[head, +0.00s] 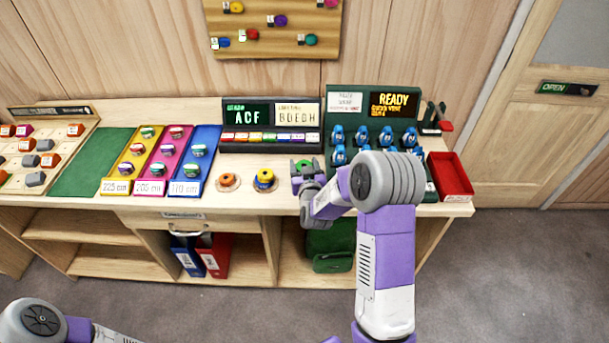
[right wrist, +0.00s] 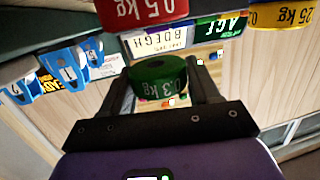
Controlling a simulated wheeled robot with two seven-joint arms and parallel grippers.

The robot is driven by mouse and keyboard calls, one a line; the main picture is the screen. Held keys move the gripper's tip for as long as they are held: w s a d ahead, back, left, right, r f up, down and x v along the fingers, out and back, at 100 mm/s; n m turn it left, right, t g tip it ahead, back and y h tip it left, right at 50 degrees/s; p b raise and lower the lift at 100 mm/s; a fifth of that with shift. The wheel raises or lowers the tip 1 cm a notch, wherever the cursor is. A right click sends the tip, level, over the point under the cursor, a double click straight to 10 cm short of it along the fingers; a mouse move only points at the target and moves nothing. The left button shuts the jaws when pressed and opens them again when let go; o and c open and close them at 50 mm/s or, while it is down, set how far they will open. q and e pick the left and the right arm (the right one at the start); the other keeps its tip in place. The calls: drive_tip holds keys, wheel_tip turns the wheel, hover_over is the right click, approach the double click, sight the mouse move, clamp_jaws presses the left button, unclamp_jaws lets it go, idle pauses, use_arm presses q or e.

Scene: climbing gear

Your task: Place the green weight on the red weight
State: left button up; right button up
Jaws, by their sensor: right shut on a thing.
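My right gripper (head: 307,173) is shut on the green weight (right wrist: 158,80), marked 0.3 kg, and holds it between its fingers. The green weight also shows in the head view (head: 304,162), partly covered by the gripper. The red weight (right wrist: 140,10), marked 0.5 kg, is at the top of the right wrist view, cut off by the edge. That view is upside down, so the red weight seems to lie lower than the green one, apart from it. In the head view I cannot make out the red weight; my right gripper and arm probably hide it. My left gripper is out of view.
A yellow weight (head: 264,179) and an orange one (head: 228,181) stand on the counter left of the gripper. Behind are the ACF sign (head: 247,116) and a green rack (head: 365,110) with several blue pieces. A red tray (head: 451,177) is at right.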

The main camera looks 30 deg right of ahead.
drive_tip(key=shift+f+b, duration=0.35)
drive_tip(key=shift+f, duration=1.15)
drive_tip(key=shift+f, duration=0.2)
drive_tip(key=o, duration=1.3)
drive_tip(key=shift+r, duration=0.15)
drive_tip(key=shift+s+a, duration=0.15)
drive_tip(key=shift+s, duration=0.15)
drive_tip(key=v, duration=1.1)
drive_tip(key=shift+s+a+p, duration=0.1)
drive_tip(key=shift+s+p, duration=0.05)
drive_tip(key=shift+p, duration=0.15)
